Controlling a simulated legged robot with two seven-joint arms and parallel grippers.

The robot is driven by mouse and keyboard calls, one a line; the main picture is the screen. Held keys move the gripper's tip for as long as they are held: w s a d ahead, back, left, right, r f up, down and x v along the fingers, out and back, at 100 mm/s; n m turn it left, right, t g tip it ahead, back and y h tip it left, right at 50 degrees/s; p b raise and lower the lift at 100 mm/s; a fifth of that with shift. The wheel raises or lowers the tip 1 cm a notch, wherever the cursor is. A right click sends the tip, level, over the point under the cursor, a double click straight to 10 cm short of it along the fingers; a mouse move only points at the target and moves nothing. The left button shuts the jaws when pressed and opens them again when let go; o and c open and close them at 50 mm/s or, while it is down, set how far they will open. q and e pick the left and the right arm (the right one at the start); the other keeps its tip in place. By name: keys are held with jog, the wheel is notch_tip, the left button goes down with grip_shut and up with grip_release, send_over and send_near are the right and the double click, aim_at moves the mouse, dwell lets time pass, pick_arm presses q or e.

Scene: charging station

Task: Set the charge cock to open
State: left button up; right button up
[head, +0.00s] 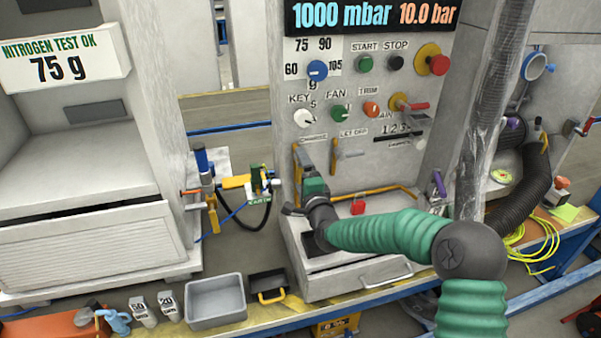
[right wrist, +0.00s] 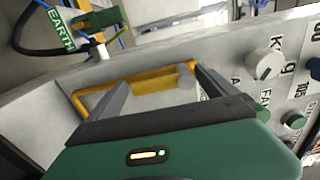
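The charge cock, under a small label that seems to read CHARGING, has a yellow lever (head: 299,166) that hangs down on the left of the grey panel. My right gripper (head: 309,178) is at this lever, and its green body hides part of the area. In the right wrist view the two grey fingers of my right gripper (right wrist: 158,88) stand apart. A yellow bar (right wrist: 145,84) with a grey round end lies between or just beyond them. I cannot tell whether a finger touches it. My left gripper does not show.
The let-off cock (head: 336,160) is close on the right. Knobs sit above, including the key knob (head: 303,118). The green EARTH clamp (head: 258,187) stands to the left. A grey tray (head: 216,300) is in front.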

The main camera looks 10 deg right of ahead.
jog(key=shift+r, duration=0.1)
jog(key=shift+s, duration=0.35)
jog(key=s+p, duration=0.1)
jog(key=s, duration=1.5)
jog(key=shift+d+p, duration=0.3)
jog(key=shift+p, duration=0.1)
